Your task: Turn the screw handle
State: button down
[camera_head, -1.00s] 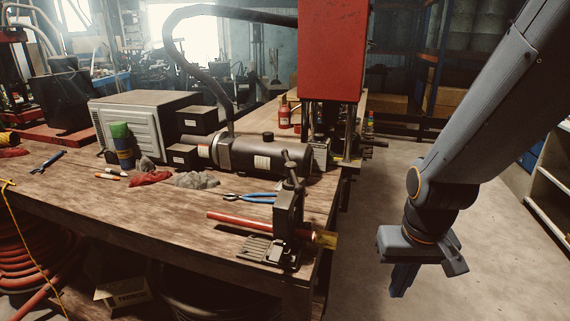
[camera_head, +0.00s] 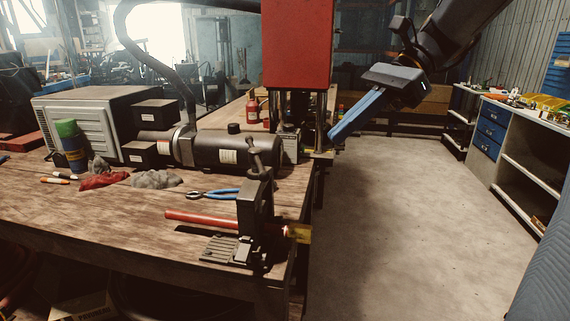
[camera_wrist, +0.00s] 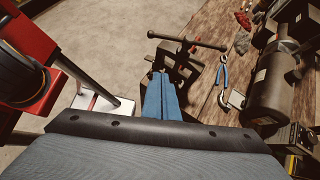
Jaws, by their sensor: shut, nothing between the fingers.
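The screw handle (camera_head: 254,154) is a dark bar on top of the black clamp (camera_head: 255,207) at the table's right front corner. In the wrist view the handle (camera_wrist: 187,40) is a dark crossbar with knobbed ends, beyond my fingertips. The clamp stands around a red hose (camera_head: 203,218) with a brass-coloured end (camera_head: 298,232) past the table edge. My gripper (camera_head: 335,138) is shut and empty, with blue fingers pointing down-left, right of the red press. It is apart from the handle. In the wrist view my shut gripper (camera_wrist: 161,78) points toward the clamp.
The red press (camera_head: 297,45) with metal columns stands behind the clamp. Blue-handled pliers (camera_head: 215,194), a red rag (camera_head: 103,180) and a dark motor cylinder (camera_head: 225,150) lie on the wooden table (camera_head: 100,225). The floor (camera_head: 400,220) right of the table is clear.

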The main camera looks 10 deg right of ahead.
jog(key=s+a+f+p, duration=0.1)
jog(key=a+f, duration=0.3)
jog(key=a, duration=0.7)
jog(key=shift+s+a+f+p, duration=0.2)
jog(key=shift+a+f+p, duration=0.1)
jog(key=shift+p, duration=0.6)
jog(key=shift+r, duration=0.1)
